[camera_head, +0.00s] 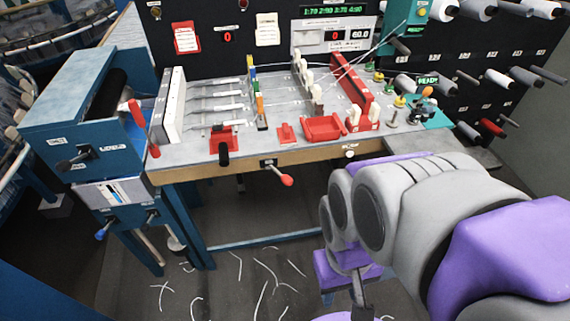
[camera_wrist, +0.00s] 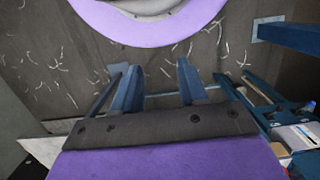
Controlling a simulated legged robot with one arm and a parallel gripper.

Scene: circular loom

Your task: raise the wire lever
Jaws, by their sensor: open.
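A lever with a red grip (camera_head: 280,173) sticks out from the bench's front edge, its grip slanting down to the right. A black-gripped lever (camera_head: 223,152) stands left of it. The labels are too small to read, so I cannot tell which is the wire lever. My gripper (camera_head: 343,300) hangs low in front of the bench, right of and below the red grip, apart from both levers. In the wrist view, its two fingers (camera_wrist: 158,66) are spread and empty above the floor. No lever is recognisable in that view.
The bench (camera_head: 330,157) carries red parts and wires. Spools (camera_head: 497,78) fill the right wall. The floor (camera_head: 245,280) below has loose wire scraps and free room.

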